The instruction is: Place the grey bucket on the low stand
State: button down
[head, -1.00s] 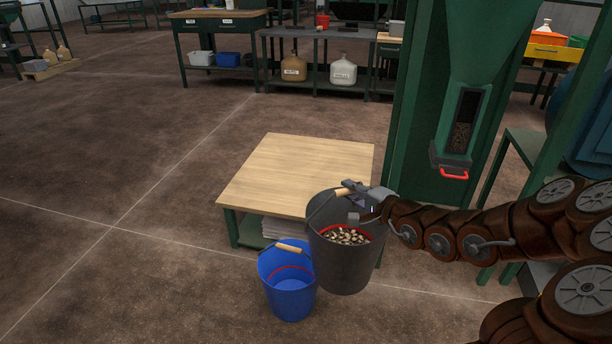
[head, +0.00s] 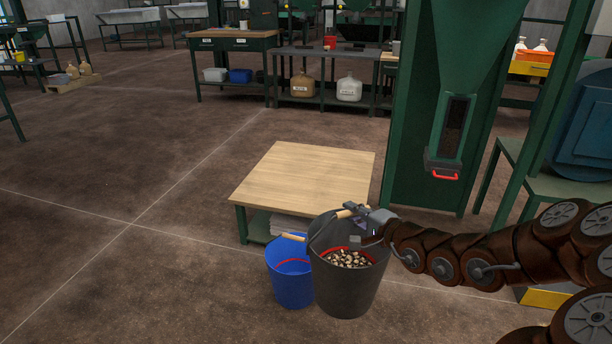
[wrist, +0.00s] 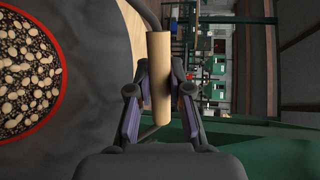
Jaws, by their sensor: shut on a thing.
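The grey bucket (head: 352,288) hangs by its wooden handle grip from my gripper (head: 354,212). It holds pale and dark pieces up to about a red ring inside. In the wrist view, my gripper (wrist: 160,90) is shut around the wooden grip (wrist: 160,75), and the bucket's inside (wrist: 90,60) shows at the left. The low stand (head: 305,175), with a bare wooden top and green legs, is just behind the bucket. The bucket overlaps its front right corner in the picture and appears to be in front of it. Whether its base touches the floor I cannot tell.
A blue bucket (head: 290,282) stands on the floor left of the grey one, close to it. A green hopper (head: 452,130) with a red handle (head: 445,177) rises behind the stand at right. The floor at left (head: 130,220) is clear.

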aim_at(308, 178)
jog(key=u, duration=0.5)
jog(key=i, duration=0.55)
jog(key=u, duration=1.1)
jog(key=i, duration=1.9)
jog(key=z, duration=0.65)
jog(key=i, duration=0.6)
jog(key=z, duration=1)
jog(key=i, duration=0.45)
jog(key=z, duration=0.5)
